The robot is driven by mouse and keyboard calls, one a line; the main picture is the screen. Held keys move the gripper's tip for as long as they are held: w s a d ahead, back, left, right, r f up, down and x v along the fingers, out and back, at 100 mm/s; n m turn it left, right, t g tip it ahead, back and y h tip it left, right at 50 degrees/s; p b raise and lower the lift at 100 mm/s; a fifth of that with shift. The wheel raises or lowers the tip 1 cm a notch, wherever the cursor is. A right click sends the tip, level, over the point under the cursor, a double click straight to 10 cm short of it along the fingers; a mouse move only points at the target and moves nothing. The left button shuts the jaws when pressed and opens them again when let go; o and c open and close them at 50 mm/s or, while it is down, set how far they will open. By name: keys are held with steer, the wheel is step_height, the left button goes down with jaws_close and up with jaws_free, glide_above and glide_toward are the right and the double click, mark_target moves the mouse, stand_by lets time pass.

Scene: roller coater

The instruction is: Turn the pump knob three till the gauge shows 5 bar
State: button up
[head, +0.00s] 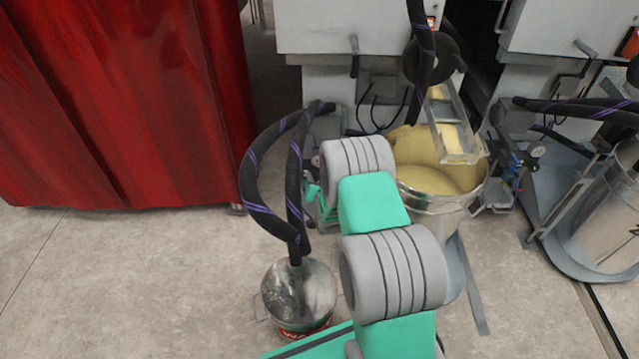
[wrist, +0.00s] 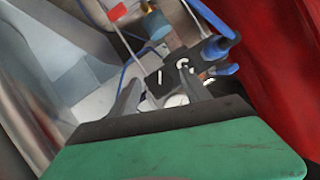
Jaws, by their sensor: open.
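In the wrist view my gripper (wrist: 160,82) is open, with its two dark fingers spread in front of a small pump fitting. A pale round part (wrist: 176,101), possibly the pump knob, shows between the fingers near the gripper body. I cannot tell whether either finger touches it. A dark block (wrist: 168,77) with white markings sits just beyond it. No readable gauge face shows near the gripper. In the head view my arm hides the gripper and most of this pump. A small gauge (head: 538,150) shows on the pump unit at the right, but its reading is too small to tell.
Blue fittings (wrist: 218,48) and thin hoses crowd the fingers. A steel bucket of yellow material (head: 438,181) stands beside my arm. A lidded can (head: 300,290) with thick black hoses (head: 262,185) is at the front left. A red curtain (head: 120,100) hangs left; floor before it is clear.

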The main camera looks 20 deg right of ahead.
jaws_close()
stand_by(0.5)
steer(key=m+t, duration=0.2)
steer(key=m, duration=0.6)
steer(key=m+t, duration=0.3)
steer(key=m, duration=0.5)
steer(key=m+t+b, duration=0.1)
steer(key=m+t, duration=0.2)
steer(key=m, duration=0.5)
steer(key=shift+f+m+h, duration=0.2)
steer(key=shift+m+h, duration=0.2)
stand_by(0.5)
